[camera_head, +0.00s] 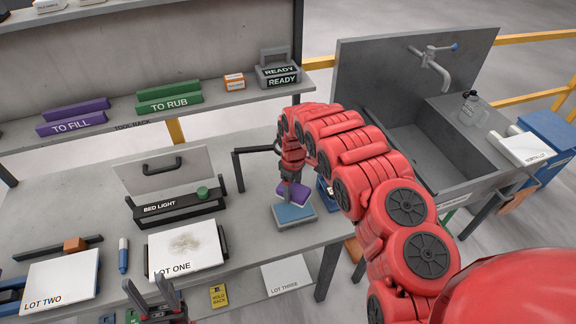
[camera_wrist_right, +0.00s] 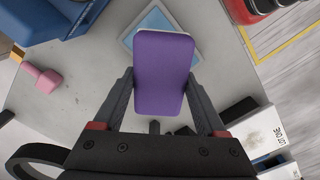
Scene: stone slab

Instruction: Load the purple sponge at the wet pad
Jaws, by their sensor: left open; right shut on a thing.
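The purple sponge (camera_head: 292,193) is a flat block with a pale lower layer, held at the tip of my right arm. In the right wrist view the sponge (camera_wrist_right: 162,75) sits between the two fingers of my right gripper (camera_wrist_right: 160,105), which is shut on it. The wet pad (camera_head: 294,214) is a blue pad in a light tray, directly below the sponge; its far end also shows in the wrist view (camera_wrist_right: 150,20). I cannot tell whether sponge and pad touch. My left gripper (camera_head: 158,292) is open and empty at the front edge.
A white slab marked LOT ONE (camera_head: 185,249) with a dark smudge lies left of the pad. The BED LIGHT bar (camera_head: 178,207) stands behind it. A pink dumbbell-shaped thing (camera_wrist_right: 42,78) lies near the pad. A sink (camera_head: 430,150) stands right of the bench.

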